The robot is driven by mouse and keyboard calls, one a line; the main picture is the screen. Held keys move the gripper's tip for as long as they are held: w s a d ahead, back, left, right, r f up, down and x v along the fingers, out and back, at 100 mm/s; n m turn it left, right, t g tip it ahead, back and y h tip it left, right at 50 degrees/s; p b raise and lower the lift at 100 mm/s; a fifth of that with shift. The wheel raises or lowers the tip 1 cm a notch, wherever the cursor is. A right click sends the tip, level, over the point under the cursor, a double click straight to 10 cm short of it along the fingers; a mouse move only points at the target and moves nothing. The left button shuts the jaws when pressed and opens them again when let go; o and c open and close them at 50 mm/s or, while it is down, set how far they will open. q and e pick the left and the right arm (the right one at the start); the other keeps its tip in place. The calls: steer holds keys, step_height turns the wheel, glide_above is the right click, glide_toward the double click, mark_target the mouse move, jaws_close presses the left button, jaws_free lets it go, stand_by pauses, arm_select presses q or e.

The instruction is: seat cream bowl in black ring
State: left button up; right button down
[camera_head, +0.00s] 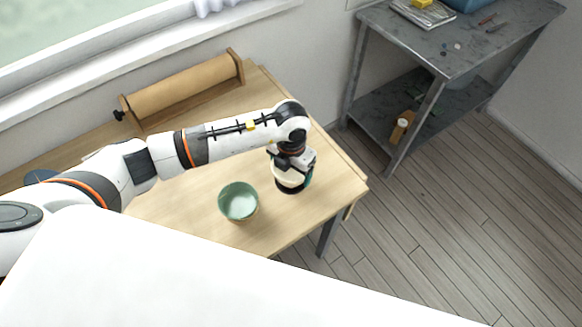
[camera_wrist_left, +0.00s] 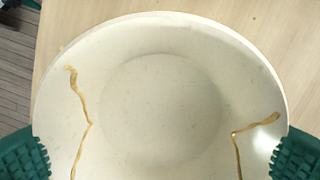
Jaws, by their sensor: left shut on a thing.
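The cream bowl (camera_wrist_left: 160,105) fills the left wrist view, open side toward the camera, with gold seams on its left and right walls. My left gripper (camera_head: 293,171) is shut on it, with green ribbed pads at opposite sides of the bowl. In the head view the cream bowl (camera_head: 287,180) shows partly under the gripper, near the table's right end. A dark band that looks like the black ring (camera_head: 291,190) shows directly below the bowl. I cannot tell whether the bowl touches it or is fully seated. The left wrist view hides the ring behind the bowl. My right gripper is out of view.
A green bowl (camera_head: 239,202) stands on the wooden table (camera_head: 185,207), left of the cream bowl. A brown paper roll (camera_head: 185,86) in a wooden holder lies at the back. A grey metal shelf (camera_head: 470,40) stands apart at right. The table's right edge is close.

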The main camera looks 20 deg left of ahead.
mark_target(291, 172)
arm_select(q)
steer(key=shift+f+b, duration=1)
steer(key=shift+f, duration=0.15)
steer(key=o, duration=1)
steer(key=shift+c, duration=0.2)
steer(key=shift+r+p, duration=2.9)
steer(key=shift+r, duration=1.15)
